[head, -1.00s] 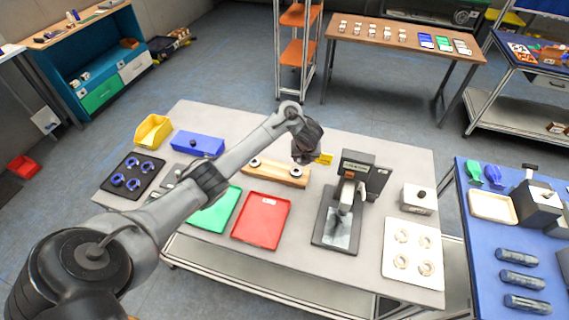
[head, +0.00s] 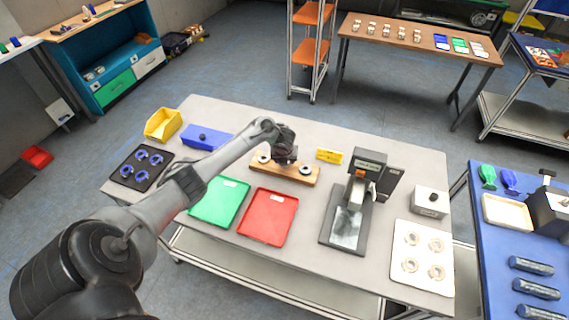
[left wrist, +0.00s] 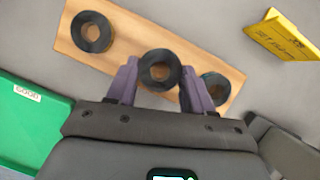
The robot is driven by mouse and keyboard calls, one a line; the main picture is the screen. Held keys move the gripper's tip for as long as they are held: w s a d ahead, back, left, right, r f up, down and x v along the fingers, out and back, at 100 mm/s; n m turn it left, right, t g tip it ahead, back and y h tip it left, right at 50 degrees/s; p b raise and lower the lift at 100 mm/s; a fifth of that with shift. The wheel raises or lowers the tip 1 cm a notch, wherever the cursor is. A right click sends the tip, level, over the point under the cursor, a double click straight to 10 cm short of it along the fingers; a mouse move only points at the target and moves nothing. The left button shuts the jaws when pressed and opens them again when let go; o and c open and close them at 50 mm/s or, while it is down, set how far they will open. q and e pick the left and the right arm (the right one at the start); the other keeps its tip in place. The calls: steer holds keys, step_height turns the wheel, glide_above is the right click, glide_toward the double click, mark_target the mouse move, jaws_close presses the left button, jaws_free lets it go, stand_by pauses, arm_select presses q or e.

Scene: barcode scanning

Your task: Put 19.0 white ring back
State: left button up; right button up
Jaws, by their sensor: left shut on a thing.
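My left gripper (left wrist: 160,82) is shut on a dark-looking ring (left wrist: 160,71), held between its two fingers over the middle of the wooden board (left wrist: 120,64). I cannot tell whether this ring touches the board. Another ring (left wrist: 92,31) sits on the board at the left, and one (left wrist: 215,88) at the right, partly hidden by a finger. In the head view, my left gripper (head: 286,160) hangs over the board (head: 285,176) between its two end rings. Several white rings (head: 411,265) lie on the white mat (head: 423,254) at the right. My right gripper is not in view.
A yellow label (head: 330,155) lies behind the board. The green tray (head: 219,203) and red tray (head: 268,216) are in front. A dark scanner-like stand (head: 358,205) stands to the right. The blue bin (head: 206,138) is to the left.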

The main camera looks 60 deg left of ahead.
arm_select(q)
step_height(320, 180, down, 2)
steer(key=shift+f, duration=0.1)
steer(key=o, duration=1.3)
